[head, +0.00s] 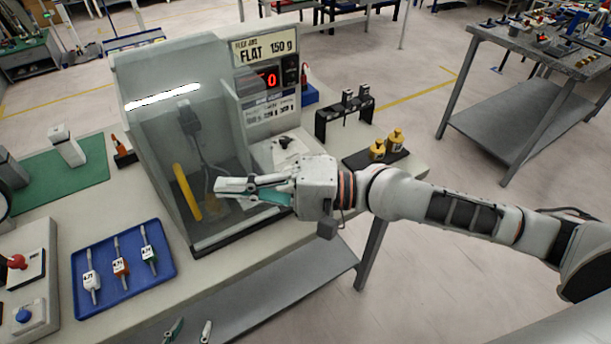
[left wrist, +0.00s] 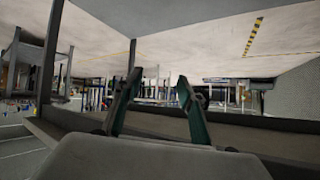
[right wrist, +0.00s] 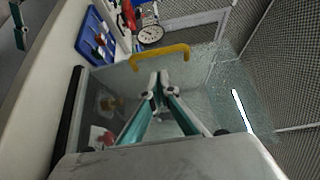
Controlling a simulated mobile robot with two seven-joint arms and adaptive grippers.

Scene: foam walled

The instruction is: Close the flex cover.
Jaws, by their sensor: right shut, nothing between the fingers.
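The flex cover (head: 150,130) is a clear panelled hood on the grey bench machine, with a yellow bar handle (head: 187,192) at its front. In the right wrist view the handle (right wrist: 160,56) is just beyond my fingertips. My right gripper (head: 222,188) is shut and empty, to the right of the handle and apart from it; it also shows in the right wrist view (right wrist: 158,86). I cannot tell whether the cover is fully down. My left gripper (head: 190,329) is open and empty, low at the bottom edge; its parted fingers show in the left wrist view (left wrist: 158,90).
A blue tray (head: 72,270) with several tagged tools lies left of the machine. A black stand (head: 322,122) and yellow weights (head: 378,149) stand to its right. A lower grey shelf (head: 290,275) runs under the bench.

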